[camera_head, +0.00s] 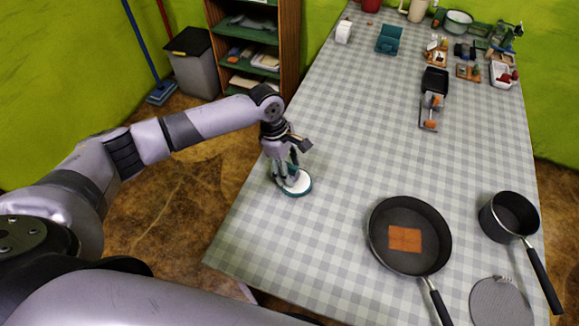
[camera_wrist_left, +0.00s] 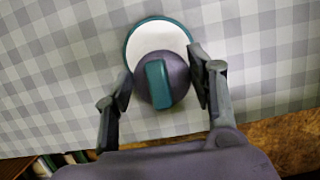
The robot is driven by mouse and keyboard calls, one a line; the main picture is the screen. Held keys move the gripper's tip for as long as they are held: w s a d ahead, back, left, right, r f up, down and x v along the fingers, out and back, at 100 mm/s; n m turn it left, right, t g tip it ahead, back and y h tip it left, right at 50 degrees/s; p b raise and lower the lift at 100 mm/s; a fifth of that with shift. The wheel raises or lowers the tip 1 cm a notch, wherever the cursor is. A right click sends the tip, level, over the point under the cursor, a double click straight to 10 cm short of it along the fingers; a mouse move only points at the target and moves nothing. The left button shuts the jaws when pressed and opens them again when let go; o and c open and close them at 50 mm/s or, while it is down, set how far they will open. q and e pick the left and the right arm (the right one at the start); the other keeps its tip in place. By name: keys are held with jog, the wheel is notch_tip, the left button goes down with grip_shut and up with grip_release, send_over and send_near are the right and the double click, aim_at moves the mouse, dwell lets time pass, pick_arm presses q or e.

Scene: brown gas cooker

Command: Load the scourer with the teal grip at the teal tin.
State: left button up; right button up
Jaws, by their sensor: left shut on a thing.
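The scourer is a round grey-purple pad with an upright teal grip (camera_wrist_left: 158,84) in the left wrist view. My left gripper (camera_wrist_left: 162,76) is shut on it, one finger on each side. The teal tin (camera_wrist_left: 129,48) is a shallow round dish with a teal rim and a white surface inside. The scourer overlaps the near part of the white; I cannot tell whether it touches. In the head view the tin (camera_head: 307,189) stands near the table's left edge, with my left gripper (camera_head: 287,174) right over it. My right gripper is out of view.
A black frying pan (camera_head: 383,233) with an orange-brown patch inside lies at the front right. A black saucepan (camera_head: 511,213) and a grey round mat (camera_head: 499,303) are beside it. Several small items crowd the table's far end. The checked tabletop (camera_head: 378,150) between is clear.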

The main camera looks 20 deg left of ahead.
aim_at(294, 167)
pick_arm(q)
jog(key=shift+f, duration=0.6)
dwell(0.4)
jog(key=shift+s+f+p, duration=0.15)
jog(key=shift+p, duration=0.45)
dwell(1.4)
jog(key=p+v, duration=0.2)
jog(key=p, duration=0.1)
jog(key=d+p+v, duration=0.1)
jog(key=p+v, duration=0.1)
jog(key=p, duration=0.1)
jog(key=p+v, duration=0.3)
jog(key=shift+d+r+p, duration=0.3)
jog(key=shift+d, duration=0.05)
jog(key=shift+f, duration=0.1)
dwell(0.4)
dwell(0.3)
